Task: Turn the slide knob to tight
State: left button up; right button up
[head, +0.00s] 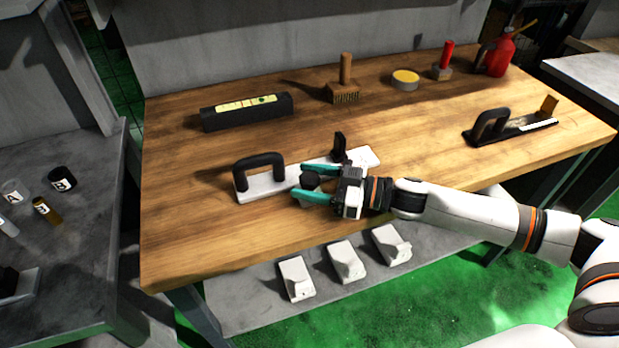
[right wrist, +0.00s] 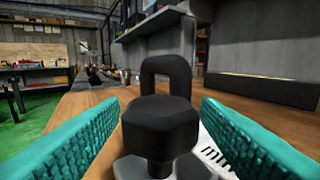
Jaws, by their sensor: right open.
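The slide knob (right wrist: 160,124) is a black faceted knob on a short stem. It sits between the two teal fingers of my right gripper (head: 306,184) and appears clear of both. It also shows as a dark shape in the head view (head: 310,181). The knob belongs to a white plate-like tool (head: 283,182) lying on the bench, with a black loop handle (head: 258,168) at its left end. The handle also rises behind the knob in the right wrist view (right wrist: 166,72). My right gripper is open around the knob. My left gripper is not in view.
The wooden bench (head: 190,230) holds a dark level (head: 247,111), a brush (head: 343,90), a yellow-topped tin (head: 405,79), a red-handled tool (head: 444,62), a red can (head: 497,57) and a black-handled tool (head: 505,127). White blocks (head: 345,262) sit on a lower shelf.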

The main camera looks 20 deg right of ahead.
jog(key=shift+a, duration=0.1)
jog(key=c, duration=1)
jog(key=shift+m+t, duration=0.4)
jog(key=m+t+h+p, duration=0.2)
jog(key=t+h, duration=0.1)
jog(key=shift+m+t+h, duration=0.3)
jog(key=shift+m, duration=0.1)
jog(key=m+t+h+p, duration=0.2)
jog(key=m+h, duration=0.1)
jog(key=h, duration=0.1)
jog(key=shift+r+t, duration=0.1)
jog(key=shift+t, duration=0.3)
jog(key=m+t+h, duration=0.1)
jog(key=m+h, duration=0.1)
jog(key=h, duration=0.1)
jog(key=shift+m+h+p, duration=0.35)
jog(key=shift+m+h, duration=0.45)
jog(key=shift+h, duration=0.3)
jog(key=shift+t+h, duration=0.3)
jog(key=shift+h, duration=0.1)
